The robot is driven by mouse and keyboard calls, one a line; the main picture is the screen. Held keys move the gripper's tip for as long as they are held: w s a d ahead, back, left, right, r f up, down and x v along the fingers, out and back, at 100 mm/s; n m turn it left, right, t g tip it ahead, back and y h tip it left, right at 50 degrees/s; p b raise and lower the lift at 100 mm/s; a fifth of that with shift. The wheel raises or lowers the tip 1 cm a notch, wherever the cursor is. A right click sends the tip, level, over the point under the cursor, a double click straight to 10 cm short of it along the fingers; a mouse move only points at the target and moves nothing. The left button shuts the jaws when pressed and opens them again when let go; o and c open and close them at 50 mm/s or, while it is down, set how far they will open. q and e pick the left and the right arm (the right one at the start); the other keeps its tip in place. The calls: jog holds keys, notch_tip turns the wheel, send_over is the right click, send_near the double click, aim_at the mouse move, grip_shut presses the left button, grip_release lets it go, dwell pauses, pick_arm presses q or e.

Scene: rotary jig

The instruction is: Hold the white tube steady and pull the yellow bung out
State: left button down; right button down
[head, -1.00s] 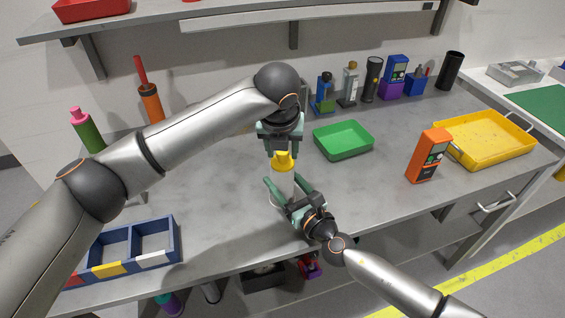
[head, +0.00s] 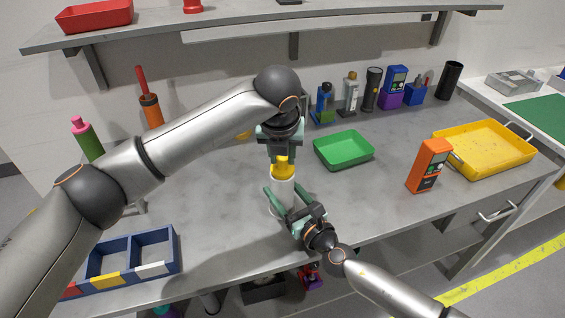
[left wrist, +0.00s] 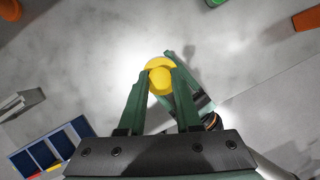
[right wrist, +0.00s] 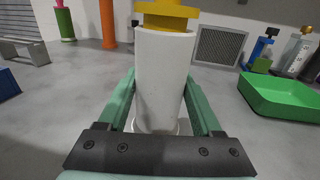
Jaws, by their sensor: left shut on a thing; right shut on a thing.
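The white tube (head: 283,191) stands upright on the grey bench, and it fills the middle of the right wrist view (right wrist: 160,80). My right gripper (head: 281,197) is shut on the tube from the front, one finger on each side. The yellow bung (head: 283,172) is at the tube's top. In the right wrist view, the bung (right wrist: 167,12) shows a wide flange with a narrower yellow part between it and the tube's rim. My left gripper (head: 283,157) points down from above and is shut on the bung. The left wrist view shows the bung (left wrist: 161,78) between its fingertips.
A green tray (head: 343,150) lies right of the tube, with an orange meter (head: 429,166) and a yellow tray (head: 485,150) farther right. A blue divided box (head: 125,256) sits at the front left. Several bottles and tools line the back. The bench around the tube is clear.

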aim_at(283, 158)
pick_arm(q)
notch_tip(283, 158, up, 9)
jog(key=shift+f, duration=0.1)
pick_arm(e)
grip_release()
dwell(0.3)
